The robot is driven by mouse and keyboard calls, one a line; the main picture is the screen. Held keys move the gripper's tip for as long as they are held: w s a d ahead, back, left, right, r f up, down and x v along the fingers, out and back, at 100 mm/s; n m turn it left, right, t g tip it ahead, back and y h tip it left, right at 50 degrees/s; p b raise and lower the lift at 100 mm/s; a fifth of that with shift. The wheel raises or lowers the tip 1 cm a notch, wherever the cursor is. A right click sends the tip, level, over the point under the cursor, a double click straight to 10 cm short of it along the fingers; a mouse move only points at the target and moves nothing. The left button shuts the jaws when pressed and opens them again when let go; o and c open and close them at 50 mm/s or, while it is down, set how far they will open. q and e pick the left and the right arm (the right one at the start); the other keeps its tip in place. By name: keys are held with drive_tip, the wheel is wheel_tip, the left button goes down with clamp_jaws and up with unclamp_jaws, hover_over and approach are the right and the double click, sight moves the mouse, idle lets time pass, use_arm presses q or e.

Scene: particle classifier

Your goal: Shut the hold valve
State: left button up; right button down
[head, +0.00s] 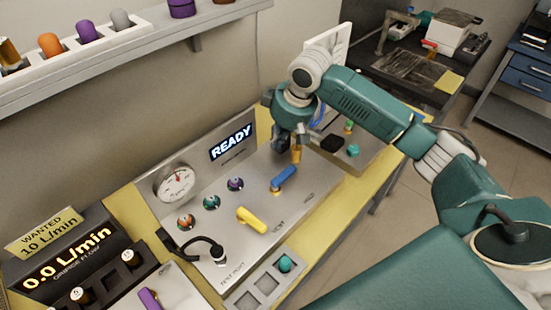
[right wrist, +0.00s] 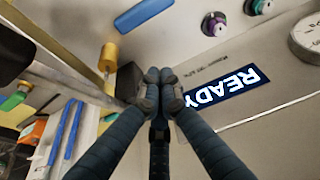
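A blue lever handle (head: 283,178) sits on the grey panel, and it also shows at the top of the right wrist view (right wrist: 143,14). A yellow lever handle (head: 252,219) sits nearer, beside the word VENT. The label by the blue lever is too small to read surely. My right gripper (head: 291,148) is above the panel's far end, beyond the blue lever and apart from it. In the right wrist view its fingertips (right wrist: 160,88) are together with nothing seen between them. My left gripper is not in view.
An orange-yellow cylinder (head: 296,154) stands close by my right gripper, with a black block (head: 332,143) beside it. A READY display (head: 232,143) and a round gauge (head: 175,183) stand behind the levers. A bent black hose (head: 190,245) rises at the panel's near end.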

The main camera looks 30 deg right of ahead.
sight(284, 178)
drive_tip(key=p+x, duration=0.1)
drive_tip(key=x, duration=0.3)
drive_tip(key=p+x, duration=0.1)
drive_tip(key=x, duration=0.4)
drive_tip(key=shift+s+a+f, duration=0.1)
drive_tip(key=shift+s+f, duration=0.05)
drive_tip(key=shift+s, duration=0.05)
drive_tip(key=s+p, duration=0.1)
drive_tip(key=s+d+p, duration=0.1)
drive_tip(key=shift+s+d+f, duration=0.1)
drive_tip(key=shift+s+f, duration=0.05)
drive_tip(key=shift+s, duration=0.25)
drive_tip(key=shift+s+d, duration=0.1)
drive_tip(key=shift+s, duration=0.4)
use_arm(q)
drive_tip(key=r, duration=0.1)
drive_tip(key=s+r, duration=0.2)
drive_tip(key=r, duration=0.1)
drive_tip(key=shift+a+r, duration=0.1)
use_arm(e)
drive_tip(key=shift+f, duration=0.1)
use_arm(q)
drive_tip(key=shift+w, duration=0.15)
use_arm(e)
drive_tip(key=shift+w, duration=0.2)
drive_tip(key=shift+w+f, duration=0.1)
